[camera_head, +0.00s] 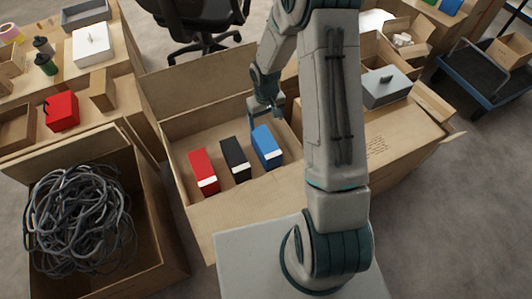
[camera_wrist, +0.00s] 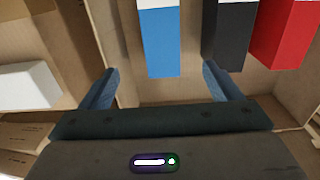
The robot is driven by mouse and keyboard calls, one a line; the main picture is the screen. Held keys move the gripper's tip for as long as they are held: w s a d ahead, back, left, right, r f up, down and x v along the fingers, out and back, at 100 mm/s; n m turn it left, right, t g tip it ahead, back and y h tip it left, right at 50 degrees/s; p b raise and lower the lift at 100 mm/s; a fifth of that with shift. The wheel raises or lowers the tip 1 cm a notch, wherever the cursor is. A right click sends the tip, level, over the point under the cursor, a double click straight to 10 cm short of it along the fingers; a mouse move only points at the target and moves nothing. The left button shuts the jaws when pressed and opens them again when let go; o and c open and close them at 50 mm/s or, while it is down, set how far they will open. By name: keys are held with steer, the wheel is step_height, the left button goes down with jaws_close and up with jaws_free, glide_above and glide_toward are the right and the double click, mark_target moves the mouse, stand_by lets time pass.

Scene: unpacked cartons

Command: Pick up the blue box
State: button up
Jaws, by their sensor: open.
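The blue box (camera_head: 267,146) stands in an open carton (camera_head: 166,104), at the right end of a row with a black box (camera_head: 235,157) and a red box (camera_head: 202,170). Each has a white band. In the wrist view the blue box (camera_wrist: 161,42) is ahead of my gripper (camera_wrist: 162,84), between the lines of its two open fingers and apart from both. The black box (camera_wrist: 231,38) is close to the right finger's line.
A carton of grey cable (camera_head: 80,220) stands at left. A closed-looking carton (camera_head: 385,145) adjoins at right, with a grey box (camera_head: 386,87) behind it. The carton's walls surround my gripper. A white box (camera_wrist: 28,86) shows at left in the wrist view.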

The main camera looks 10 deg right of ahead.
mark_target(265, 141)
step_height(265, 141, down, 16)
steer(key=b, duration=0.4)
steer(key=shift+w+a, duration=0.1)
steer(key=shift+w, duration=0.05)
steer(key=shift+r, duration=0.1)
steer(key=shift+c, duration=0.4)
steer(key=c, duration=1.3)
